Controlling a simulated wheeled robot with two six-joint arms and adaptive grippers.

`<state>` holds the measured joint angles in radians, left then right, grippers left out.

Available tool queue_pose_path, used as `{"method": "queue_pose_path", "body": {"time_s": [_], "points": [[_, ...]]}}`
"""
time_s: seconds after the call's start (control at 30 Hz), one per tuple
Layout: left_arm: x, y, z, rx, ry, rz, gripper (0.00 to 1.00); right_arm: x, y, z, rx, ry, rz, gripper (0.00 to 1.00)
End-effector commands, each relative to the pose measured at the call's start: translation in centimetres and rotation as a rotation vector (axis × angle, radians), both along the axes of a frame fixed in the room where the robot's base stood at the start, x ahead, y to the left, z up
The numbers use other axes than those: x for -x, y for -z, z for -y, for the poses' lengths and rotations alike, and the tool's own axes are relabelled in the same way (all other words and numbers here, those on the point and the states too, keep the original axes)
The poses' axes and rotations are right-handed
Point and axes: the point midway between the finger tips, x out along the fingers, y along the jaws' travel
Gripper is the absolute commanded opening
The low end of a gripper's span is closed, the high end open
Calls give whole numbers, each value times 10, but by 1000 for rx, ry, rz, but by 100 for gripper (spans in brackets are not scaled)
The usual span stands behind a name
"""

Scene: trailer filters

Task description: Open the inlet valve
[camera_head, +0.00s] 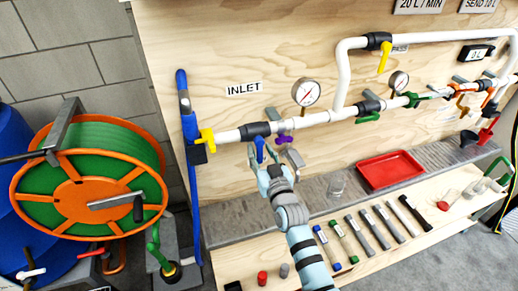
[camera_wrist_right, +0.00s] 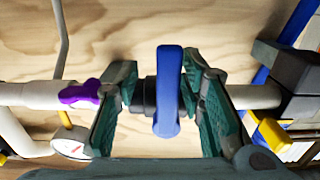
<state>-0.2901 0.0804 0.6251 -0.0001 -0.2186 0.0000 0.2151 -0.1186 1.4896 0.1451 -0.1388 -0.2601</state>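The INLET label (camera_head: 244,88) is on the wooden panel above the left end of the white pipe. Below it is a black valve body (camera_head: 255,130) with a blue handle (camera_head: 259,149). My right gripper (camera_head: 267,160) is at this valve, from the front. In the right wrist view the blue handle (camera_wrist_right: 168,92) stands lengthwise between the two green fingers of my right gripper (camera_wrist_right: 158,90). The fingers are apart, with a clear gap on the left; the handle is close to the right finger, and contact is unclear. My left gripper is out of view.
A purple handle (camera_head: 283,139) is just right of the valve, and a yellow handle (camera_head: 206,139) is at the pipe's left end. A pressure gauge (camera_head: 306,92) sits above the pipe. A hose reel (camera_head: 88,180) stands left. A red tray (camera_head: 390,169) is on the shelf.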

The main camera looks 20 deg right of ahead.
Motion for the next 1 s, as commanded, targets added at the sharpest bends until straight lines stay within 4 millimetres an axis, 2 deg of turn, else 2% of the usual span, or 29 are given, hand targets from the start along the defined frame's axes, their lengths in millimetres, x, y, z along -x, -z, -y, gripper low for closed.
{"method": "queue_pose_path", "body": {"time_s": [0.23,0.47,1.0], "points": [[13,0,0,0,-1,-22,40,-4,-1,-12,-3,-19,0,36],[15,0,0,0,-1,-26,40,-4,-1,-13,-1,-21,-1,0],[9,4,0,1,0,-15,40,-4,1,-8,45,-18,1,0]]}}
